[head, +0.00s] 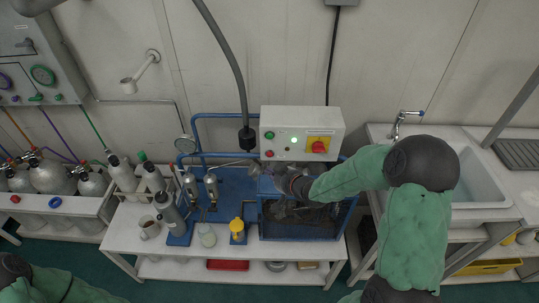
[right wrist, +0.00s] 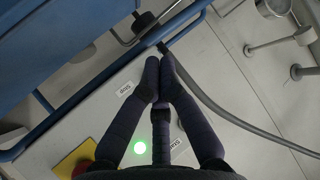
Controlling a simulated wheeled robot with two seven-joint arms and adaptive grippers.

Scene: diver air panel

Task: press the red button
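The white control box (head: 301,122) on the back of the bench carries a small red button (head: 268,153) at its lower left, below a green button (head: 269,135). My right gripper (head: 254,170) is in front of and just below the red button in the head view. In the right wrist view its fingertips (right wrist: 159,64) are together and empty, over the box beside the "Stop" label (right wrist: 125,90). The fingers hide the red button there, so I cannot tell whether they touch it. My left gripper is out of view; only part of my left arm shows at bottom left.
A larger red mushroom button on a yellow plate (head: 318,146) sits right of the red button. A lit green-white lamp (right wrist: 140,148) is between them. Blue pipes and frame (head: 226,116) surround the box. Bottles and cylinders (head: 168,211) stand left; a sink (head: 478,183) is right.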

